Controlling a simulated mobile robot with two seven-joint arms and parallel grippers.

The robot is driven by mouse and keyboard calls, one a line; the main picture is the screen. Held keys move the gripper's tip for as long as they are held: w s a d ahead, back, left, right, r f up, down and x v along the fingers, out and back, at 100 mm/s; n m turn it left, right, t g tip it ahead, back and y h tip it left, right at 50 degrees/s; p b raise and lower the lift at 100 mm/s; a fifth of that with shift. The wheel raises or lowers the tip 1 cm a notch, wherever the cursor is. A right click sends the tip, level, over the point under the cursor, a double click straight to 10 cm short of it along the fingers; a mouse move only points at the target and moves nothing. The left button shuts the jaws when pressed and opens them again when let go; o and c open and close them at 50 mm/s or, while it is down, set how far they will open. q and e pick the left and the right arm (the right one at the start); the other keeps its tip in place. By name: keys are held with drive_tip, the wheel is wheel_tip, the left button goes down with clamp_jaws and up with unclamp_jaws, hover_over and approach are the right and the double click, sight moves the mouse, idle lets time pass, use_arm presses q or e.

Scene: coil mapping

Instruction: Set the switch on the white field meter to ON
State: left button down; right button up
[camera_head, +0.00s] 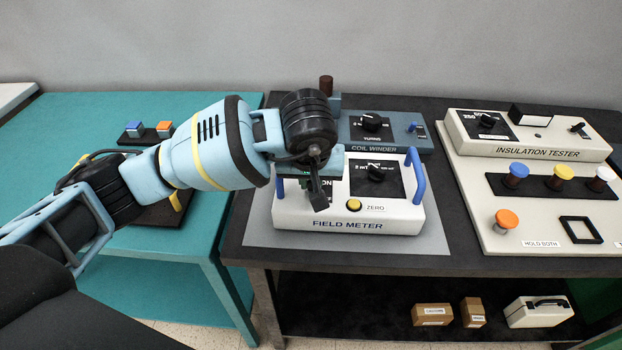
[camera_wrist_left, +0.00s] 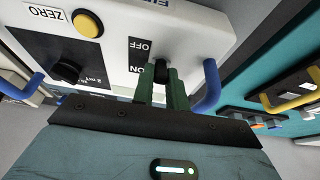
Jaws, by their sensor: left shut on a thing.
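The white field meter (camera_head: 350,212) stands on a grey mat on the dark bench. My left gripper (camera_head: 318,193) reaches down over the left part of its top and hides the switch in the head view. In the left wrist view, the green fingers of my left gripper (camera_wrist_left: 160,88) are shut around the black switch knob (camera_wrist_left: 161,70) on the field meter (camera_wrist_left: 190,30). The OFF and ON labels show beside it. The knob appears about level with ON, but the fingers hide its base, so its setting is uncertain. My right gripper is not in view.
The meter has blue side handles (camera_head: 415,175), a black dial (camera_head: 376,172) and a yellow ZERO button (camera_head: 354,204). The coil winder (camera_head: 400,140) stands close behind. The insulation tester (camera_head: 540,140) is at right. A teal table (camera_head: 60,140) is at left.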

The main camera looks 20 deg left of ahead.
use_arm(q)
drive_tip(key=shift+w+a+r+g+h, duration=0.15)
drive_tip(key=shift+w+g+h, duration=0.2)
drive_tip(key=shift+g, duration=0.45)
drive_tip(key=shift+w+g, duration=0.4)
drive_tip(key=shift+g, duration=0.4)
drive_tip(key=g+b, duration=0.1)
drive_tip(key=w+g+h+b, duration=0.1)
drive_tip(key=g, duration=0.1)
drive_tip(key=shift+a+f+b, duration=0.15)
drive_tip(key=shift+f+b, duration=0.15)
drive_tip(key=shift+f, duration=0.05)
drive_tip(key=shift+w+a+g+h+b, duration=0.1)
drive_tip(key=shift+w+g+h+b, duration=0.15)
drive_tip(key=shift+g+b, duration=0.35)
drive_tip(key=shift+w+a+g+h+b, duration=0.1)
drive_tip(key=shift+w+g+h+b, duration=0.15)
drive_tip(key=shift+g, duration=0.55)
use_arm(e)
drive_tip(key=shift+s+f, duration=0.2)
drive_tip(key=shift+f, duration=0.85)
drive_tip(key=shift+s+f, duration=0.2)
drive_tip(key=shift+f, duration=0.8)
use_arm(q)
drive_tip(key=c, duration=1.4)
unclamp_jaws()
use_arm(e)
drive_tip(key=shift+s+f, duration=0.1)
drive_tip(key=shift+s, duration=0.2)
